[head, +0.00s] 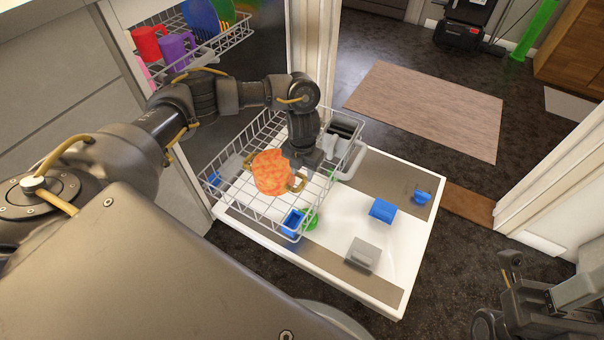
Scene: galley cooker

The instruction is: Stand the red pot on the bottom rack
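The red pot (268,176), mottled orange-red with two tan handles, is in the bottom rack (259,208), a white wire rack pulled out over the open dishwasher door. The pot appears tilted. Whether its base touches the wires cannot be told. My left gripper (302,163) points down at the pot's right side, right up against it. Its fingertips are mostly hidden, so its grip on the pot cannot be told. My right gripper (514,270) is at the lower right, away from the rack, its opening unclear.
The upper rack (225,40) holds a red mug (149,43), a purple mug (175,52) and plates. A grey cutlery basket (341,148) stands at the bottom rack's back right. The door (340,235) carries blue and grey parts. A floor mat (430,108) lies beyond.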

